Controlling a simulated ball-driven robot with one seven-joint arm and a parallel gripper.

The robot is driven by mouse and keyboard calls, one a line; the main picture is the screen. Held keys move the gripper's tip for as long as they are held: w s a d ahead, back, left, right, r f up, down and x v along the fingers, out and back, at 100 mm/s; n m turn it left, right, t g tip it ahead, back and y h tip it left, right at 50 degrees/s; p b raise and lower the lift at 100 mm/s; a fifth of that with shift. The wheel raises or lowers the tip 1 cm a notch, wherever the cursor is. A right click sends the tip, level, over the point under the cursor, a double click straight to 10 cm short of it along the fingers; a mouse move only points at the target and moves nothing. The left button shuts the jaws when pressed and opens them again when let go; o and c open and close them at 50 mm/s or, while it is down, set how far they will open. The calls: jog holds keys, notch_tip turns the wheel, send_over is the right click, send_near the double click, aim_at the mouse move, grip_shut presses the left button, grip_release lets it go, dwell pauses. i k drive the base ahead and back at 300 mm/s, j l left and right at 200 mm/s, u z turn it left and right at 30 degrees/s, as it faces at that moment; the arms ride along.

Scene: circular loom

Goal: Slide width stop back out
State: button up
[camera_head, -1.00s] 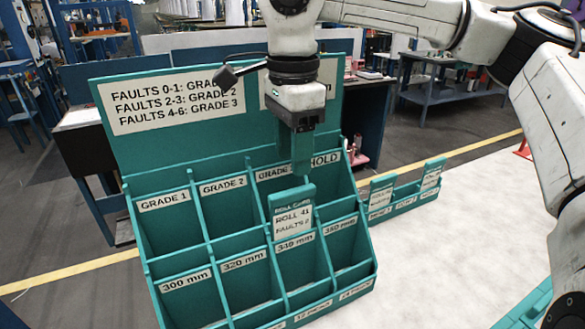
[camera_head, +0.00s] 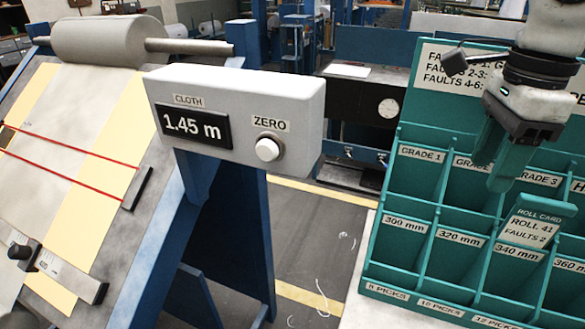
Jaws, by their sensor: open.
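On the sloped inspection table (camera_head: 45,310) at the left, a grey bar (camera_head: 72,277) with a scale-like label lies low on the surface. A black knob or clamp (camera_head: 22,251) sits at the bar's left end, near the picture edge; it looks like the width stop, but I cannot be sure. A short black block (camera_head: 137,188) lies further up, at the right ends of two red lines. My gripper (camera_head: 490,165) is far to the right, open and empty, in front of the green card rack (camera_head: 395,225). The table's left part is cut off.
A grey box (camera_head: 235,118) reading 1.45 m, with a ZERO button (camera_head: 267,149), stands between the table and the rack. A roll card (camera_head: 530,225) stands in the rack near 340 mm. A cloth roll (camera_head: 110,38) lies across the table's top. Floor shows between.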

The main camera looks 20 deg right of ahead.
aim_at(27, 255)
jog(key=u, duration=0.95)
